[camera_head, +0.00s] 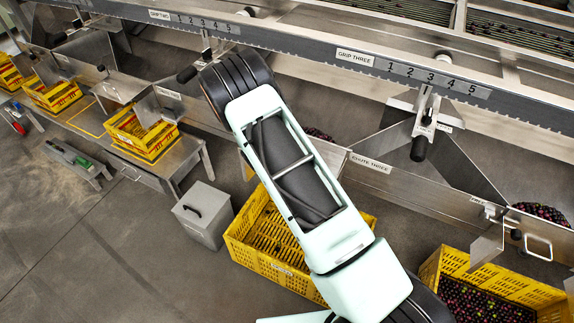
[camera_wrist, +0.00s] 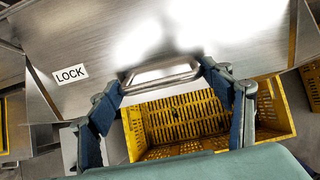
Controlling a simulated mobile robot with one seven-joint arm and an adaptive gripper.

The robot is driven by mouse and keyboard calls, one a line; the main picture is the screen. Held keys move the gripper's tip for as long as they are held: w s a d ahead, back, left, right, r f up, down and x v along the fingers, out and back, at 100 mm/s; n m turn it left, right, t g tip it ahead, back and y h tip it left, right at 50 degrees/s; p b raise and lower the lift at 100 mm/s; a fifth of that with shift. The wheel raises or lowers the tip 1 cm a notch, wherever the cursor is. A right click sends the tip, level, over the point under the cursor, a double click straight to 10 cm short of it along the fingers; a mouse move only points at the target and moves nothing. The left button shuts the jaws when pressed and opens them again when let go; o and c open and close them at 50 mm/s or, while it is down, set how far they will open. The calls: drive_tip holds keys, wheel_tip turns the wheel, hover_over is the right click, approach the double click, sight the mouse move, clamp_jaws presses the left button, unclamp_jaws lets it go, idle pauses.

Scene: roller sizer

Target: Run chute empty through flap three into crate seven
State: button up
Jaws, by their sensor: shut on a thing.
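In the wrist view my gripper (camera_wrist: 163,77) is shut on a metal handle (camera_wrist: 160,72) at the lower edge of a shiny steel plate (camera_wrist: 160,35). My arm hides the gripper in the head view. There, the chute marked CHUTE THREE (camera_head: 425,192) runs to the right, with dark red fruit (camera_head: 541,211) at its right end. A flap with a pale handle (camera_head: 538,247) hangs there, above a yellow crate (camera_head: 432,268) holding dark fruit. I cannot read flap or crate numbers.
A yellow crate (camera_head: 252,262) with a bare slatted floor stands under my arm. A grey lidded box (camera_head: 204,222) is left of it. A black-handled lever (camera_head: 419,148) hangs below the GRIP THREE scale (camera_head: 435,78). The floor at lower left is mostly clear.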

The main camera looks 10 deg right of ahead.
drive_tip(key=shift+w+a+r, duration=0.2)
drive_tip(key=shift+w+r, duration=0.1)
drive_tip(key=shift+r, duration=0.25)
drive_tip(key=o, duration=1.4)
drive_tip(key=shift+s, duration=0.15)
drive_tip(key=shift+s+d+f, duration=0.1)
drive_tip(key=shift+f, duration=0.05)
drive_tip(key=v, duration=1.2)
